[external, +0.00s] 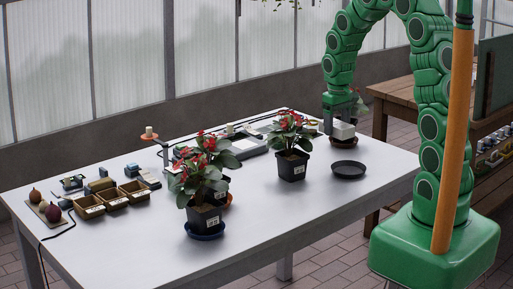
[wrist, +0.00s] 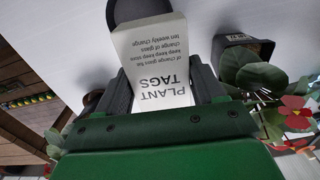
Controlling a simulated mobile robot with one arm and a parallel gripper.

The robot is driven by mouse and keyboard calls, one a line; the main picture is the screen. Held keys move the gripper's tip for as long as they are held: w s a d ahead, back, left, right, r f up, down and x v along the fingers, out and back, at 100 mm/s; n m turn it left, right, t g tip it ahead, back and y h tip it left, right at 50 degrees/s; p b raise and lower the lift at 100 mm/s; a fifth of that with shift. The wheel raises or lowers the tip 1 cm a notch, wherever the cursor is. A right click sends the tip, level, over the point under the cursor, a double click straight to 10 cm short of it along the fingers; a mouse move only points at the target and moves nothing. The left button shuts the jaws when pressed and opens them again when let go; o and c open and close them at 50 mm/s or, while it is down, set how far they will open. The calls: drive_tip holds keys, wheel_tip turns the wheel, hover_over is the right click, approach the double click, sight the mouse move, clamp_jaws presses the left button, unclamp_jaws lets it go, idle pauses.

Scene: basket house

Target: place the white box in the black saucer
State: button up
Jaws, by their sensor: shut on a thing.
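The white box (external: 343,131) is held between the fingers of my gripper (external: 341,119), above the right part of the table. In the wrist view, the box (wrist: 152,47) shows "PLANT TAGS" printing, with a finger of my gripper (wrist: 163,86) on each side. The black saucer (external: 348,170) lies flat and empty on the table, in front of and below the box in the external view. In the wrist view, the saucer (wrist: 124,11) shows at the top edge, partly hidden by the box.
A potted red-flowered plant (external: 291,166) stands left of the saucer. Another potted plant (external: 204,221) stands on a blue saucer (external: 205,236). A brown saucer (external: 344,143) sits behind the black one. Small trays (external: 115,201) are at left. The table (external: 310,207) is clear in front.

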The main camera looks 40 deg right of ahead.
sight(353, 136)
drive_tip(key=s+r, duration=0.3)
drive_tip(key=s, duration=1.4)
drive_tip(key=shift+n, duration=0.4)
drive_tip(key=w+f, duration=0.3)
drive_tip(key=w, duration=0.1)
drive_tip(key=w+d+f, duration=0.1)
drive_tip(key=w+f, duration=0.2)
drive_tip(key=w, duration=0.1)
drive_tip(key=w+d+f, duration=0.1)
drive_tip(key=w+f, duration=0.1)
drive_tip(key=w, duration=0.2)
drive_tip(key=shift+w+d+f, duration=0.1)
drive_tip(key=shift+d+f, duration=0.1)
drive_tip(key=shift+f, duration=0.2)
drive_tip(key=shift+w+d+f, duration=0.15)
drive_tip(key=shift+w+f, duration=0.4)
drive_tip(key=shift+f, duration=1.75)
drive_tip(key=shift+f, duration=0.4)
drive_tip(key=o, duration=1.1)
drive_tip(key=shift+r, duration=0.15)
